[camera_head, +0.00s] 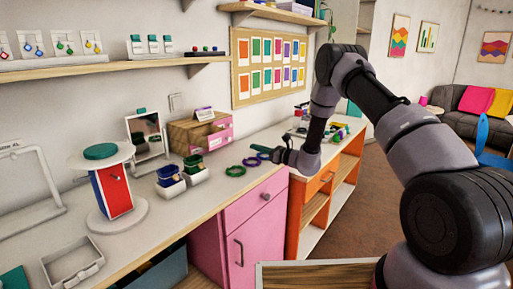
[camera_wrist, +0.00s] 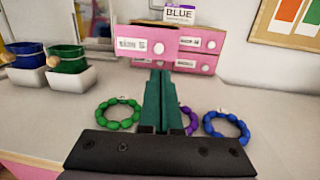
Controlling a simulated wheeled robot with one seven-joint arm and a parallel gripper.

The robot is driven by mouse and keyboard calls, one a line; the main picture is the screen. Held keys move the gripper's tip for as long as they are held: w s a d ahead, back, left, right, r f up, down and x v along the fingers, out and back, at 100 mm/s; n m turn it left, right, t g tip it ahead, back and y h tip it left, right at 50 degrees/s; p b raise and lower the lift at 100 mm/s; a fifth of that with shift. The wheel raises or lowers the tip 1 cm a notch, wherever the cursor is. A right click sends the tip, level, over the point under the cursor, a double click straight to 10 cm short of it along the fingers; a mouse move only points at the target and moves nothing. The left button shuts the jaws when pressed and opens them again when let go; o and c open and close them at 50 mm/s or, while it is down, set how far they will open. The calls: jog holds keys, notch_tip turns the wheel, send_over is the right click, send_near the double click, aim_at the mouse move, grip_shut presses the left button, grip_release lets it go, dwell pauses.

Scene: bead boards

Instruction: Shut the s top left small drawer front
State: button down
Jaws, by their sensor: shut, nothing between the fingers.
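A small wooden drawer unit (camera_head: 188,128) with pink fronts stands on the counter against the wall. In the wrist view, the top left small drawer front (camera_wrist: 139,44) has a white label and round knob. It looks larger and nearer than the other fronts, so this drawer stands pulled out. The top right front (camera_wrist: 197,42) sits farther back. My gripper (camera_wrist: 160,74) is shut and empty, its teal fingers pointing toward the unit. Its tips show just below the pulled-out front in the picture; I cannot tell whether they touch. It also shows in the head view (camera_head: 259,151).
A green bracelet (camera_wrist: 119,114), a purple one (camera_wrist: 186,120) and a blue one (camera_wrist: 227,126) lie near my fingers. White holders with a blue cup (camera_wrist: 27,54) and a green cup (camera_wrist: 68,58) stand left. A BLUE card (camera_wrist: 180,14) tops the unit.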

aim_at(230, 139)
jog(key=x, duration=1.1)
jog(key=shift+r, duration=0.1)
jog(key=shift+a, duration=0.1)
